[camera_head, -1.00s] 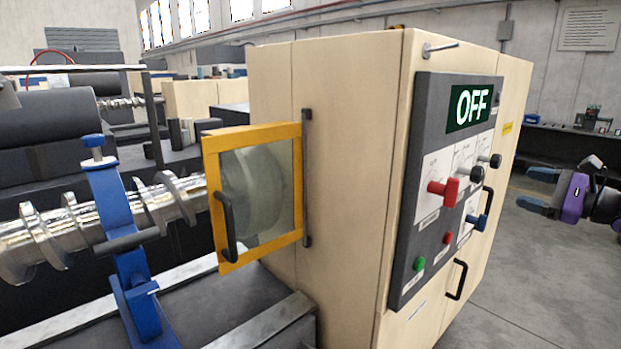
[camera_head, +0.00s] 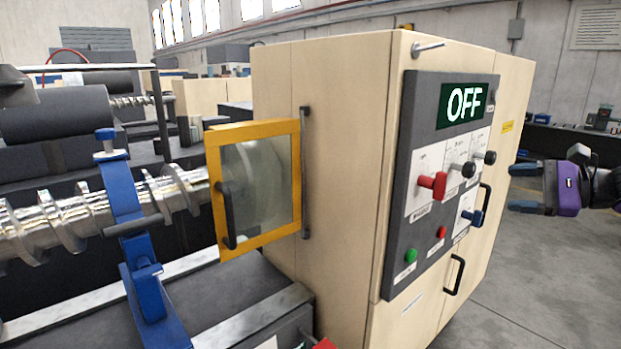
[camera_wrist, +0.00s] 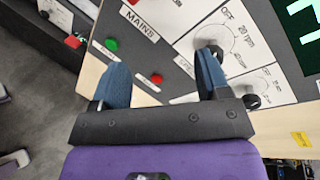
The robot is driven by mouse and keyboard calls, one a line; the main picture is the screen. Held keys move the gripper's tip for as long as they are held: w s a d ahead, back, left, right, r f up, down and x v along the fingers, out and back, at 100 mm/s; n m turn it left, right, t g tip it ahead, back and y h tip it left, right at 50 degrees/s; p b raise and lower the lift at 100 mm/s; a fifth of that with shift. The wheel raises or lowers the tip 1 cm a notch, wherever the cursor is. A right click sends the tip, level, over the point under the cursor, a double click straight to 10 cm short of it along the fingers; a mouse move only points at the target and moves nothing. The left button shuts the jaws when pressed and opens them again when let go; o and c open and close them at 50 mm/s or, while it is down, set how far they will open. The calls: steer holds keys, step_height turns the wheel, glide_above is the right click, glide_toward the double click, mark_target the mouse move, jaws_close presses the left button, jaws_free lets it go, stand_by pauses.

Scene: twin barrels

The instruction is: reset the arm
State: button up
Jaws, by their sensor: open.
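My gripper (camera_head: 524,188) is at the right edge of the head view, with blue fingers and a purple body. It is open and empty, apart from the machine's control panel (camera_head: 398,250). In the wrist view my gripper (camera_wrist: 163,85) shows its two blue fingers spread, with the panel behind them.
The beige machine cabinet (camera_head: 350,150) fills the middle. A yellow-framed window guard (camera_head: 252,127) juts from its left side beside a metal screw shaft (camera_head: 60,222) and a blue clamp (camera_head: 128,205). Open floor (camera_head: 535,290) lies at the right, before a dark bench (camera_head: 555,140).

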steer(key=s+a+r+n+g+h, duration=0.1)
steer(key=s+a+n+g+h, duration=0.3)
steer(key=s+a+n+g, duration=0.6)
steer(key=s+a+r+n+t+h, duration=0.1)
steer(key=s+n+t+h, duration=0.1)
steer(key=s, duration=0.4)
steer(key=s+a+r+n+t+h, duration=0.1)
steer(key=s+a+n+t+h, duration=0.1)
steer(key=s+h, duration=0.4)
steer(key=shift+s+a+n+t, duration=0.3)
steer(key=shift+s+n+t, duration=0.3)
steer(key=shift+n, duration=0.5)
steer(key=shift+w, duration=0.1)
